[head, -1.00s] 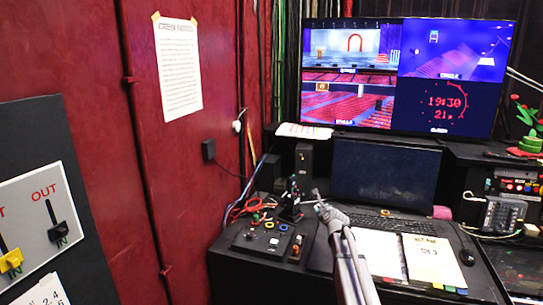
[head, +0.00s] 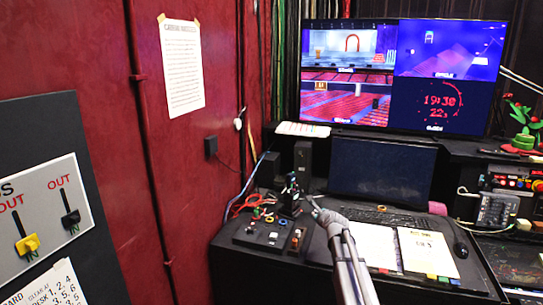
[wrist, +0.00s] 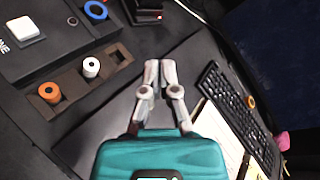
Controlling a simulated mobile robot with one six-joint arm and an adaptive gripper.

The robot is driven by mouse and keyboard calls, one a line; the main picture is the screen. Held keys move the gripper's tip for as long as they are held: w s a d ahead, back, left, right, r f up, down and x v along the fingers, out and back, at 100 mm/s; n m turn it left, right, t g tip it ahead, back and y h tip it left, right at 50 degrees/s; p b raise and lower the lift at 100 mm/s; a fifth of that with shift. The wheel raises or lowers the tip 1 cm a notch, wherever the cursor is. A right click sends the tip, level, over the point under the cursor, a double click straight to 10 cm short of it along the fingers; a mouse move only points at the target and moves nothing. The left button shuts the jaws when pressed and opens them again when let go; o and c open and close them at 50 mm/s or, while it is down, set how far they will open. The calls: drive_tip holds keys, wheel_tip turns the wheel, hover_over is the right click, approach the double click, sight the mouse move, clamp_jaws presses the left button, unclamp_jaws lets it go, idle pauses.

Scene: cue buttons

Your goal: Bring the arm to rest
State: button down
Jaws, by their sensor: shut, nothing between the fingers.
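My gripper (wrist: 158,72) shows in the wrist view with its two grey fingers together and nothing between them. It points over the dark desk, between the button panel and the keyboard.
A button panel (wrist: 60,52) with a white button and colored rings lies left of my gripper. The keyboard (wrist: 232,108) and an open binder (head: 424,250) lie to the right. A monitor (head: 345,130) stands behind. A switch board (head: 40,225) is at the far left.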

drive_tip(key=s+f+n+g, duration=0.1)
drive_tip(key=s+f+n, duration=0.1)
drive_tip(key=s, duration=0.1)
drive_tip(key=s+a+f+n+g, duration=0.1)
drive_tip(key=s+n, duration=0.2)
drive_tip(key=s+a+f+n+g+b, duration=0.1)
drive_tip(key=s+f+n, duration=0.1)
drive_tip(key=s, duration=0.1)
drive_tip(key=shift+s+a+f+y, duration=0.25)
drive_tip(key=shift+s+f+y, duration=0.05)
drive_tip(key=shift+s, duration=0.05)
drive_tip(key=s+f+n+g+h, duration=0.1)
drive_tip(key=s+f+n+g, duration=0.2)
drive_tip(key=s+n, duration=0.3)
drive_tip(key=s+d+f+n+g+h+b, duration=0.1)
drive_tip(key=s+f+n+g, duration=0.2)
drive_tip(key=s, duration=1.2)
drive_tip(key=s+d+f+n+g+h+b, duration=0.1)
drive_tip(key=s+f+n+g, duration=0.2)
drive_tip(key=s+n, duration=0.7)
drive_tip(key=shift+s+f+g, duration=0.25)
drive_tip(key=shift+s+g, duration=0.15)
drive_tip(key=shift+g, duration=0.3)
